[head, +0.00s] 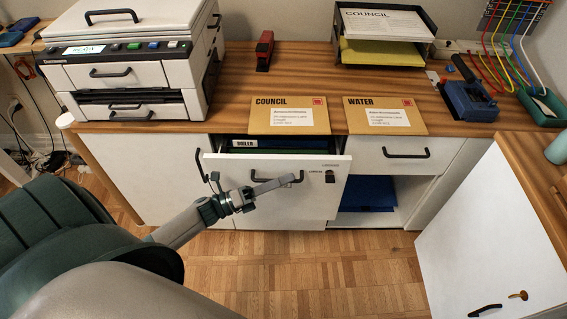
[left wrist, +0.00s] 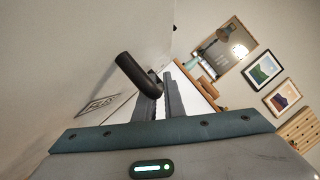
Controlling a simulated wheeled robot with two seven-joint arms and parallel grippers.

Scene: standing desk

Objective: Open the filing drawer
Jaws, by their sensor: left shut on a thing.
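The filing drawer (head: 235,165) is under the desktop, left of centre, with a white front, a black bar handle (head: 292,179) and a small black lock. It stands partly pulled out, and dark hanging files with a white label (head: 258,144) show behind its front. My left gripper (head: 284,183) is at the handle, its grey fingers shut on it. In the left wrist view, the black handle (left wrist: 138,74) rises at the fingers (left wrist: 160,97); the exact contact is partly hidden. My right gripper is not in view.
Council (head: 290,122) and Water (head: 384,122) envelopes lie at the desk's front edge above the drawers. A printer (head: 140,75) stands left. A closed drawer (head: 375,158) is right, above an open shelf with a blue item (head: 368,196). A white cabinet (head: 490,240) stands front right.

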